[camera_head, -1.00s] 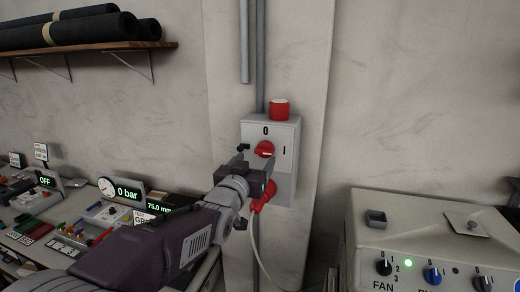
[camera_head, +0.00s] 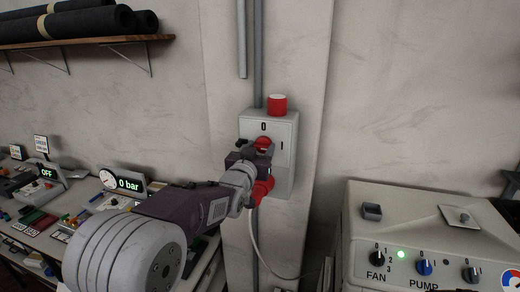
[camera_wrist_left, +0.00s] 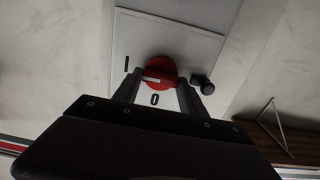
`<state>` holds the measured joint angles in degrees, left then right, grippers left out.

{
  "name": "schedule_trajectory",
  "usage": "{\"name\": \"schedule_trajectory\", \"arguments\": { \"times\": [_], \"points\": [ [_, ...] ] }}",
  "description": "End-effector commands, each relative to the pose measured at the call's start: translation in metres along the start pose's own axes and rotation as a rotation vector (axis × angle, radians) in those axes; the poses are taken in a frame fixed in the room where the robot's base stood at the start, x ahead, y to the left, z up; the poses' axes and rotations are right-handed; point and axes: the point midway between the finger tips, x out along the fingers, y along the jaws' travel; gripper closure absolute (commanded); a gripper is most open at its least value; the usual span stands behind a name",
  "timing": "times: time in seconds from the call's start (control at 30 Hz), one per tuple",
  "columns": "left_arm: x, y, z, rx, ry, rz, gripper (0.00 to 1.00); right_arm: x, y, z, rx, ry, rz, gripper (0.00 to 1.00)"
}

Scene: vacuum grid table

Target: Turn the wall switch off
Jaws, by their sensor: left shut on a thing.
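The wall switch (camera_head: 285,125) is a grey box on the pillar, with "0" at the top of its face and "I" at the right. Its red rotary knob (camera_head: 263,142) is partly hidden by my gripper. My left gripper (camera_head: 253,149) is shut on the knob, and in the left wrist view its fingers (camera_wrist_left: 156,88) sit on either side of the red knob (camera_wrist_left: 160,71). The knob's white mark lies roughly level there, pointing to the "I" side; the wrist picture is upside down. My right gripper is not in view.
A red-topped lamp (camera_head: 277,104) sits on the switch box, and a red plug (camera_head: 262,190) with a cable is below. A control cabinet (camera_head: 410,235) stands at right; a bench with gauges (camera_head: 122,184) is at left. Rolls (camera_head: 70,25) lie on a shelf.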

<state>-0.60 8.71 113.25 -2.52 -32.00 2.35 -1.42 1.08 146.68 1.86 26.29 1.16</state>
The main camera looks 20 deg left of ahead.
Motion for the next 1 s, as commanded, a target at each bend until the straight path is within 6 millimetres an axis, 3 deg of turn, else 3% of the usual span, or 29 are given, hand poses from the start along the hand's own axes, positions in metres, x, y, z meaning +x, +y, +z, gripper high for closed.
{"name": "schedule_trajectory", "arguments": {
  "times": [0.37, 1.0],
  "points": [
    [0.0, -0.001, 0.004, -0.156, 0.002, 0.001, 0.91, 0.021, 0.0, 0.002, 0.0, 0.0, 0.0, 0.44],
    [0.0, -0.003, 0.003, -0.755, 0.001, 0.0, 0.91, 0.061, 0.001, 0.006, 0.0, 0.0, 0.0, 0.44]
  ]
}}
